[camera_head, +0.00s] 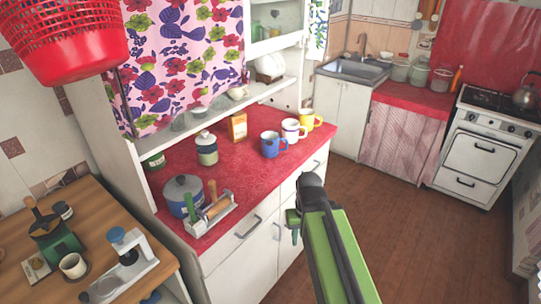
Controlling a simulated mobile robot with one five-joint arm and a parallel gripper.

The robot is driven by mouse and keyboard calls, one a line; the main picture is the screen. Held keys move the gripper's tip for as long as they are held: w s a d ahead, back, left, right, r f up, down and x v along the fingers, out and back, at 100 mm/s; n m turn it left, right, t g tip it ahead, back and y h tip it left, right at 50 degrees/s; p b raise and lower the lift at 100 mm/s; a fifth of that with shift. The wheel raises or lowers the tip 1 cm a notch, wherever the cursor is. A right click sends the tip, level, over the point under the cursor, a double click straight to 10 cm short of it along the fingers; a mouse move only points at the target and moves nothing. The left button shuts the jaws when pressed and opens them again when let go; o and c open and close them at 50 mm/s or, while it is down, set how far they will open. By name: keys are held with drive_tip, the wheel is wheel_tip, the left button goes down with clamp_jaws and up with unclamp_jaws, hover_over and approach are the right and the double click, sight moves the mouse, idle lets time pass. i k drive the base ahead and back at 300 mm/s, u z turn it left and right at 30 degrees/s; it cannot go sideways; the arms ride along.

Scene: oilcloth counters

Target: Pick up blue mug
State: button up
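A blue mug (270,144) stands upright on the red countertop (240,165), near its front edge. A white mug (291,132) and a yellow mug (308,120) stand in a row to its right and behind it. My green and black arm reaches up from the bottom of the view. My gripper (300,205) is at its far end, in front of the cabinet and below the blue mug in the picture, apart from the mug. Its fingers are too small and too dark to tell whether they are open.
On the red counter are an orange box (238,127), a lidded jar (207,149), a blue pot (183,194) and a rack (210,214). A wooden table (85,212) stands at left. A red basket (70,45) hangs upper left. The wooden floor (390,220) at right is clear.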

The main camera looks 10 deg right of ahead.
sight(275, 145)
drive_tip(key=u, duration=0.05)
drive_tip(key=k, duration=0.8)
drive_tip(key=z, duration=1.1)
drive_tip(key=i, duration=1.95)
drive_tip(key=u, duration=0.45)
drive_tip(key=k, duration=0.15)
drive_tip(key=u, duration=2.9)
drive_tip(key=k, duration=0.5)
drive_tip(key=z, duration=0.3)
drive_tip(key=i, duration=0.3)
drive_tip(key=u, duration=0.1)
